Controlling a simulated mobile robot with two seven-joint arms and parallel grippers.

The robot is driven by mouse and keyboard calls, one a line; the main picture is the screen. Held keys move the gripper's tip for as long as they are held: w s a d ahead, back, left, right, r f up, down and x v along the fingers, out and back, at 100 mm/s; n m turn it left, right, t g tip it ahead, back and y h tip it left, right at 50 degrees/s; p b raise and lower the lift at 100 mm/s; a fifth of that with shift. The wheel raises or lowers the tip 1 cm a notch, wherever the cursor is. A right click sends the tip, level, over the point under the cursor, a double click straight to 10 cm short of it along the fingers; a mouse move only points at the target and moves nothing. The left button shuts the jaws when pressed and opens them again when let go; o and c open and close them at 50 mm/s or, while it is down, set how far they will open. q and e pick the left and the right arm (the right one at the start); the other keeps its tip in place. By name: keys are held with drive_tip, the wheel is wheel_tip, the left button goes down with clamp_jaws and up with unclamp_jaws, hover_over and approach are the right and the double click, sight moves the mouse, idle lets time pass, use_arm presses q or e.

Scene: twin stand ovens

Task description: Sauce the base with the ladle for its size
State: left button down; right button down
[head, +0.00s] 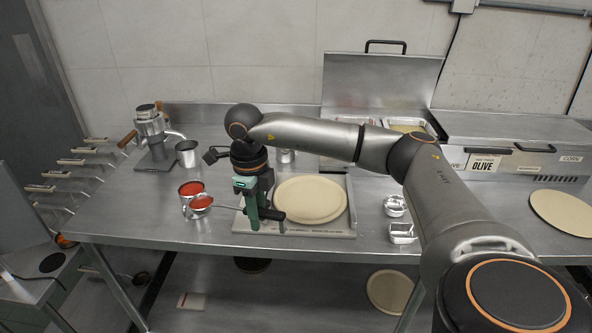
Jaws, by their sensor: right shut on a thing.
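My right gripper (264,220) is shut on the dark handle of a ladle (238,210), just left of the base. The ladle's bowl (201,203) holds red sauce and overlaps the front of a metal pot of red sauce (191,188) in the picture; I cannot tell whether they touch. The pale round base (318,199) lies on a grey tray (340,231) on the steel table, with no red sauce visible on it. My gripper hides part of the tray's left side. My left gripper is not in view.
A metal cup (187,154) and a metal device with an orange handle (152,138) stand at the back left. Small metal tins (402,233) sit right of the tray. A lidded topping counter (495,140) with "OLIVE" and "CORN" labels stands at the back right. Another round disc (565,212) lies far right.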

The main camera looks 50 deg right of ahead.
drive_tip(key=s+d+f+m, duration=0.1)
drive_tip(key=d+f+m, duration=0.3)
drive_tip(key=d+m, duration=0.6)
drive_tip(key=m, duration=0.5)
drive_tip(key=shift+d+f+p, duration=0.15)
drive_tip(key=shift+d+p, duration=0.1)
drive_tip(key=shift+p, duration=0.05)
drive_tip(key=shift+s+a, duration=0.1)
drive_tip(key=shift+s, duration=0.05)
